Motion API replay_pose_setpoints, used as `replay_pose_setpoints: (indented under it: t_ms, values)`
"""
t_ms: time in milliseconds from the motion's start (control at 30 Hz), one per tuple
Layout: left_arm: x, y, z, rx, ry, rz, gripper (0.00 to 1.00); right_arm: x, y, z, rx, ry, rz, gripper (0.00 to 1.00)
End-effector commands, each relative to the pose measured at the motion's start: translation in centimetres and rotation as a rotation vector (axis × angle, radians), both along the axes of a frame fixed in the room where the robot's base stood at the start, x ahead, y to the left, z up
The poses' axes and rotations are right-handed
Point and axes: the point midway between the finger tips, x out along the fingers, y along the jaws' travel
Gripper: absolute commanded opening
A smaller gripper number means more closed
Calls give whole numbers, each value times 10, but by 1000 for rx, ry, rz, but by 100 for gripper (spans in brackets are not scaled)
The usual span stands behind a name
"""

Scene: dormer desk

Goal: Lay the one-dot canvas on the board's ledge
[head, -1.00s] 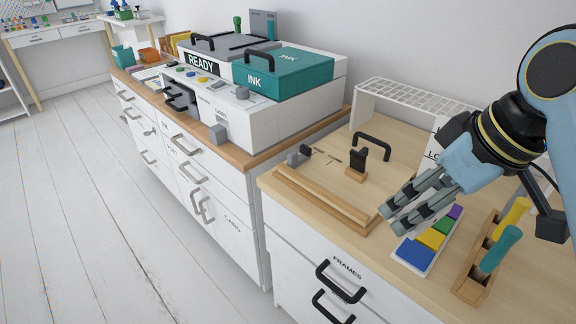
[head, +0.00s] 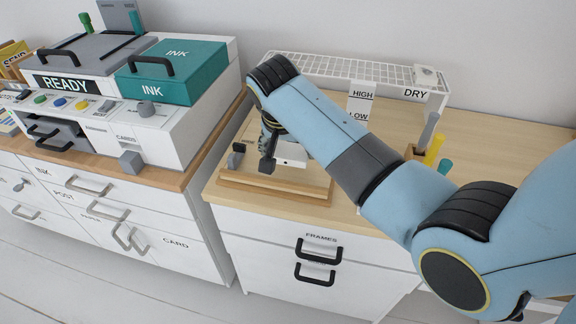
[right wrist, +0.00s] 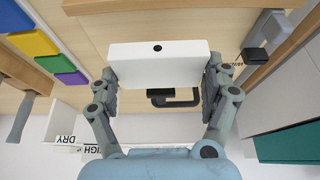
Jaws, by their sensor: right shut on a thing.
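The one-dot canvas (right wrist: 158,66) is a white block with a single black dot on its face. In the right wrist view my right gripper (right wrist: 160,88) is shut on it, one finger at each end. In the head view the gripper (head: 270,158) is over the wooden board, and part of the canvas (head: 292,155) shows beside it, partly hidden by my forearm. The board's ledge (head: 275,187) is the wooden bar along its front; it also shows at the top of the right wrist view (right wrist: 180,5). I cannot tell whether the canvas touches the ledge. My left gripper is out of view.
A grey-black clamp (head: 236,157) stands at the board's left end. A white wire rack (head: 345,70) marked DRY is behind. Coloured blocks (right wrist: 30,42) lie beside the board. The printer (head: 135,110) with its teal INK box (head: 178,72) stands to the left.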

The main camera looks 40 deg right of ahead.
Motion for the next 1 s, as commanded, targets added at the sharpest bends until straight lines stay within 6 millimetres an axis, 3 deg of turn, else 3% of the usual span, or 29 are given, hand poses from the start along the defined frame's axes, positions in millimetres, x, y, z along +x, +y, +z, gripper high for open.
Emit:
replay_pose_setpoints:
  t_ms: [400,767,800,900,1000]
  values:
    - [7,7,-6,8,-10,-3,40,0,0,-53,1,0,1,45]
    - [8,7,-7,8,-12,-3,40,0,1,-57,1,-1,2,45]
    - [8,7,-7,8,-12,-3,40,0,1,-57,2,-2,2,86]
    - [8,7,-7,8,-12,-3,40,0,0,-56,2,-2,2,99]
    - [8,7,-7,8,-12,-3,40,0,1,-56,1,-1,3,100]
